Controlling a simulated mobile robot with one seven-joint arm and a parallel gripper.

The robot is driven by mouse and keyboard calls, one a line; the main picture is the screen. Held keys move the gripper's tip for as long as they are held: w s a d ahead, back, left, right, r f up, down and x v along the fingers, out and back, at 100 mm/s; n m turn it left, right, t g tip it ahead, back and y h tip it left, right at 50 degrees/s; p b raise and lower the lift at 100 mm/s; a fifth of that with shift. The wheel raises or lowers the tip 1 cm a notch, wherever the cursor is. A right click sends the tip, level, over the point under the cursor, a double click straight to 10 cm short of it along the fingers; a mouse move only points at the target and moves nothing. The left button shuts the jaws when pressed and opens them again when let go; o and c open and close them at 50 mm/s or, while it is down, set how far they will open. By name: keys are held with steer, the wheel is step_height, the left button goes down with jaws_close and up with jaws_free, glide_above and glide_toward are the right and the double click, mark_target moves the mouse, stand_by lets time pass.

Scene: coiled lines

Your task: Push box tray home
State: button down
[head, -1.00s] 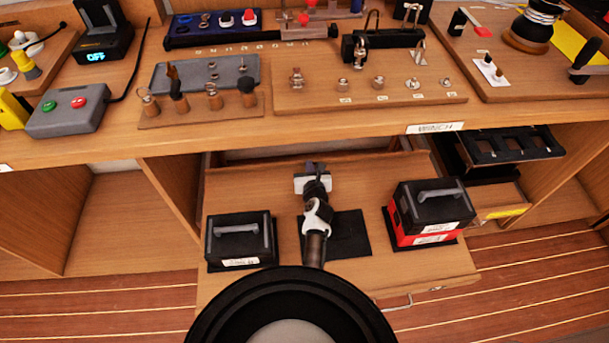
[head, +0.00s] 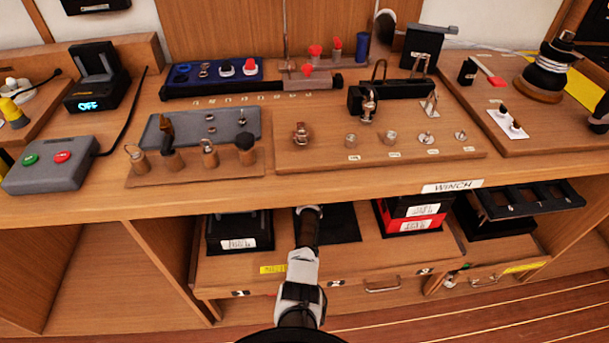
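The wooden box tray (head: 370,262) lies in the bay under the bench, its rear hidden by the bench top. A black box (head: 240,232) stands on its left. A black and red box (head: 412,214) stands on its right, with a bare black mat (head: 340,224) between them. My arm reaches forward over the tray's middle. The visible edge of my gripper (head: 308,209) is just below the bench edge. Its fingers are hidden, so I cannot see whether they are open or touch anything. How far the tray front stands out is hard to judge.
The bench edge with the WINCH label (head: 452,187) overhangs the tray. A drawer (head: 490,278) and a black slotted rack (head: 525,200) are at right. An open empty bay (head: 85,270) is at left. Tools and pegs crowd the bench top.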

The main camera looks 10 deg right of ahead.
steer(key=shift+w+f, duration=0.15)
steer(key=shift+w, duration=0.55)
steer(key=shift+w+r, duration=0.25)
steer(key=shift+r, duration=0.1)
steer(key=shift+r, duration=0.1)
